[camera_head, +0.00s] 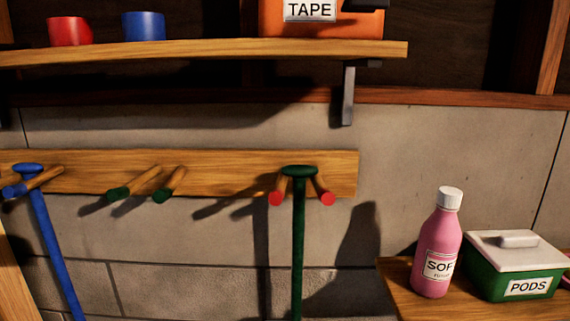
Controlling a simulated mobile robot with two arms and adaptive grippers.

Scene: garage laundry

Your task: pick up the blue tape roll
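The blue tape roll (144,26) stands on the wooden wall shelf (200,49), in the upper left of the head view. Its top lies near the upper part of the picture and it looks like a short blue cylinder. A red roll (70,31) stands to its left, apart from it. An orange box labelled TAPE (322,25) stands on the same shelf to its right, cut off by the top edge. Neither of my grippers shows in this view.
Below the shelf is a wooden peg rail (230,170) with a blue-handled tool (52,240) and a green-handled tool (298,245) hanging. A metal bracket (348,95) supports the shelf. At lower right, a pink bottle (437,245) and a green PODS box (490,276) stand on a wooden surface (402,290).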

